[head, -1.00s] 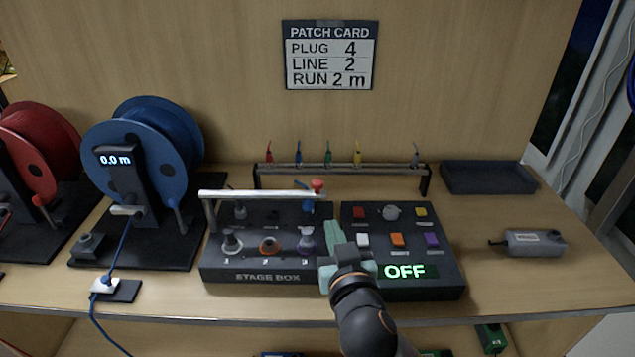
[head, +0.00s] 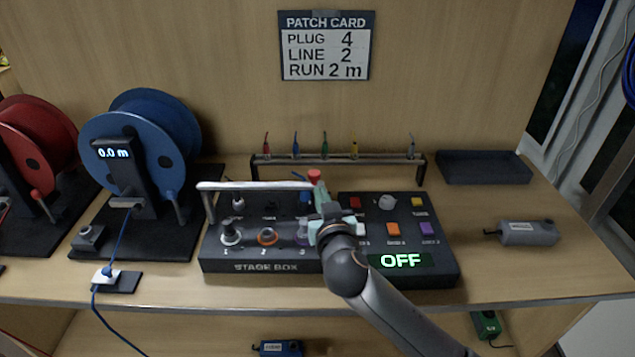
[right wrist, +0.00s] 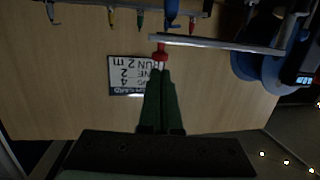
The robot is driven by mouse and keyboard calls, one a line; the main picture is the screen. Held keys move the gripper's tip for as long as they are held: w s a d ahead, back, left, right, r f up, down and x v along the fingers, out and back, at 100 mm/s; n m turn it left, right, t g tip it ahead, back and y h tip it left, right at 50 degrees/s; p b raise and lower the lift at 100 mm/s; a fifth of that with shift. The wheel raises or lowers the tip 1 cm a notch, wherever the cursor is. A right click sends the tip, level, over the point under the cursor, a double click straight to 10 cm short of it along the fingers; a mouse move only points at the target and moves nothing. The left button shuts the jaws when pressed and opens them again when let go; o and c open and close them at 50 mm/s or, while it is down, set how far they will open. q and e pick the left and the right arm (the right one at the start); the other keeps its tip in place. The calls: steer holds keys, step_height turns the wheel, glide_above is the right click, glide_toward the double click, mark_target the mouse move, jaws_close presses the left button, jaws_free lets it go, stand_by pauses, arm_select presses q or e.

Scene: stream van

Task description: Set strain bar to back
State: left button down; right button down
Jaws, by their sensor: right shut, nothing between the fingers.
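The strain bar (head: 255,186) is a pale grey rail across the stage box (head: 215,265), on a post at its left end, with a red knob (head: 315,176) at its right end. The bar (right wrist: 215,43) and knob (right wrist: 161,52) also show in the right wrist view, which is upside down. My right gripper (head: 319,190) is shut and empty over the right part of the stage box, its green fingertips (right wrist: 160,71) just at the knob. I cannot tell whether they touch it. The gripper hides part of the box's right side. My left gripper is not in view.
A button panel (head: 385,277) reading OFF adjoins the box at right. Behind stands a rack (head: 375,160) of coloured plugs, with a dark tray (head: 485,168) at right. A blue reel (head: 150,130) stands left. A grey device (head: 528,233) lies right on otherwise free bench.

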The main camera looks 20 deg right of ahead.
mark_target(315, 178)
steer(key=shift+x, duration=2.6)
steer(key=shift+w, duration=0.1)
